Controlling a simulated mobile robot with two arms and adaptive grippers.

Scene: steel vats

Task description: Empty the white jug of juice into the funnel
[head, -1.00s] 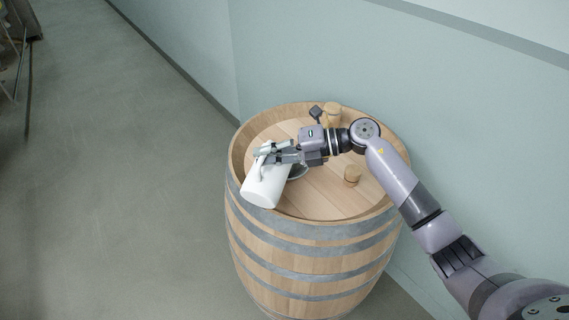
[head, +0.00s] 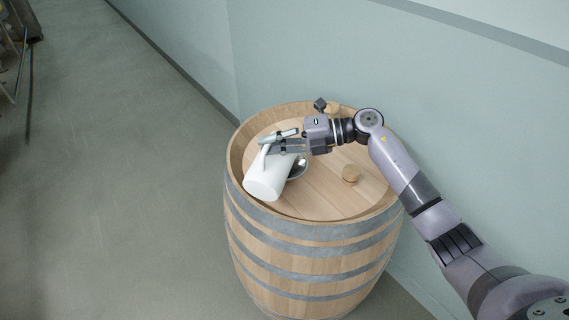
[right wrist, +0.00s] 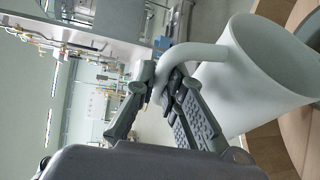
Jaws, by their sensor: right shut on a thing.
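The white jug (head: 268,176) is tilted above the near left part of the barrel top. My right gripper (head: 272,143) is shut on the jug's handle. In the right wrist view the fingers of my right gripper (right wrist: 170,95) close around the handle of the white jug (right wrist: 255,75). The metal funnel (head: 299,168) sits on the barrel top just right of the jug, partly hidden behind the jug and gripper. My left gripper is not in view.
The wooden barrel (head: 310,235) with grey hoops stands against the pale wall (head: 450,120). The floor (head: 120,180) at left is clear.

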